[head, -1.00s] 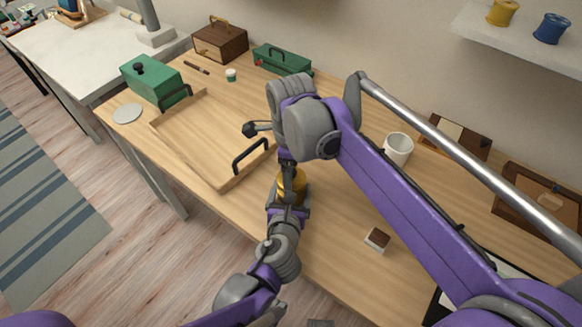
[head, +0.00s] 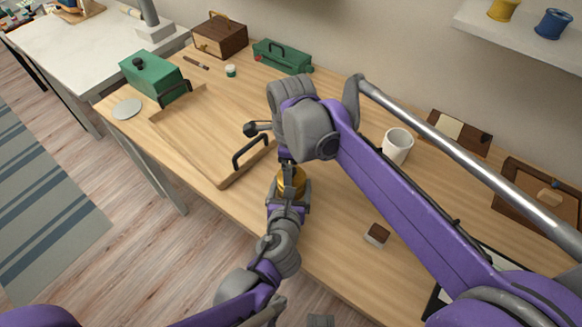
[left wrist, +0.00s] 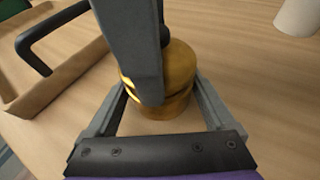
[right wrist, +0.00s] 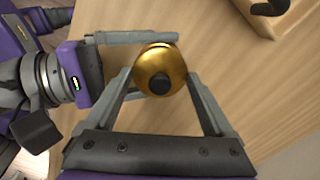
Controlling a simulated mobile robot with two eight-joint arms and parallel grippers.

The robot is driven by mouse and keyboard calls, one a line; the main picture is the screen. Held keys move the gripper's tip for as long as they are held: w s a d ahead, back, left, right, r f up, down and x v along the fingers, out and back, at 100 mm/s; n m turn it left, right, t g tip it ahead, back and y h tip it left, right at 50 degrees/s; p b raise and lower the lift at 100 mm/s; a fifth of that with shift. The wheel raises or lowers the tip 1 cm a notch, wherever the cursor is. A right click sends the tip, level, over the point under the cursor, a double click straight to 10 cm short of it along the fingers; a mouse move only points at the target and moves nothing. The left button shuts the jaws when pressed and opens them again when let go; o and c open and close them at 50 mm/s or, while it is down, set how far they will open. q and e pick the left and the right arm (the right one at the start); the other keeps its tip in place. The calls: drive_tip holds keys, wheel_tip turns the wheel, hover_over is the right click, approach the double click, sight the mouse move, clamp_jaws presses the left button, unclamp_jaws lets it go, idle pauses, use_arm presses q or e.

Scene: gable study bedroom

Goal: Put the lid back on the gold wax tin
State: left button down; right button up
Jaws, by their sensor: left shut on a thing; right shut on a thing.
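The gold wax tin (head: 290,184) is low over the front part of the desk, with my left gripper (head: 288,197) shut around its body. In the left wrist view the tin body (left wrist: 166,110) sits between the two left fingers. The gold lid (left wrist: 181,62) is right above it, with a dark line between the two; I cannot tell whether it is fully seated. The lid's top with its black knob also shows in the right wrist view (right wrist: 150,62). My right gripper (right wrist: 160,82) is shut on the lid from above, and its finger hides part of the tin in the left wrist view.
A wooden tray (head: 195,140) with black handles lies to the left. A white mug (head: 397,146) and a small brown-and-white block (head: 377,234) stand to the right. Green boxes (head: 153,78) and a brown chest (head: 219,36) are farther back. My right arm crosses above the desk.

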drive_tip(key=shift+f, duration=0.3)
drive_tip(key=o, duration=1)
drive_tip(key=shift+o, duration=0.2)
wheel_tip(320, 180, up, 12)
use_arm(q)
unclamp_jaws()
